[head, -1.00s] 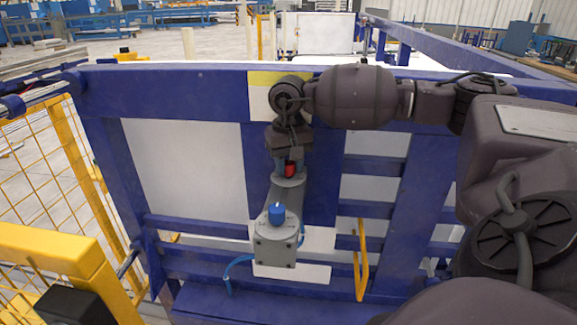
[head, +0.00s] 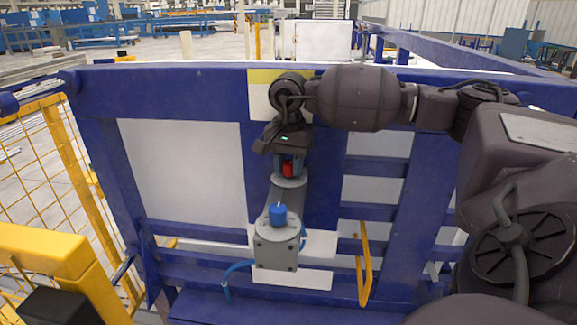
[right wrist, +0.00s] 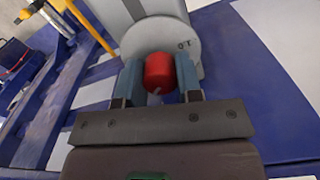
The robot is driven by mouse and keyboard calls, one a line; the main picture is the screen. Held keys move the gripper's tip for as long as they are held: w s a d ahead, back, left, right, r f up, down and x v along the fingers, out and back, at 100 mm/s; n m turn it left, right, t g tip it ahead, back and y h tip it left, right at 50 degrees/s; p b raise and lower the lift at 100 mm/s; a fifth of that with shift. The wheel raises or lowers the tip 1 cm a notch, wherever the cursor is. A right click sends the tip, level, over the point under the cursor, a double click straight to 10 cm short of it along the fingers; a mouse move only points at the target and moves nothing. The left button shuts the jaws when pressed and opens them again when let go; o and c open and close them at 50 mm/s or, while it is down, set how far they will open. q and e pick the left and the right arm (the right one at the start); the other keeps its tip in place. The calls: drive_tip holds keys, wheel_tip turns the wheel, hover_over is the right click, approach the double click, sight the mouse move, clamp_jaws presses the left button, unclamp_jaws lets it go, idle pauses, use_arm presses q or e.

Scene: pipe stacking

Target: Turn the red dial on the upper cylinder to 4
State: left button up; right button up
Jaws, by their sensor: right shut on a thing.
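The red dial (head: 287,171) sits on the light grey round plate of the upper cylinder (head: 289,183). My right gripper (head: 288,163) reaches down over it from above. In the right wrist view the two blue-grey fingers stand on either side of the red dial (right wrist: 159,70) and grip it. A small pale mark shows at the dial's lower edge in that view. The plate (right wrist: 184,58) carries a small printed marking that looks like "10"; other numbers are hidden. I cannot read the dial's setting. My left gripper is not in view.
A blue dial (head: 277,212) sits on the grey unit (head: 276,245) below and nearer. A blue frame (head: 180,92) with white panels surrounds both. Yellow mesh fencing (head: 35,160) stands at the left, and a yellow handle (head: 364,265) is at the lower right.

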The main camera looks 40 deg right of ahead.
sight(289, 162)
drive_tip(key=shift+r, duration=0.15)
idle(0.3)
drive_tip(key=o, duration=0.9)
drive_tip(key=shift+o, duration=0.2)
wheel_tip(289, 162, up, 11)
idle(0.4)
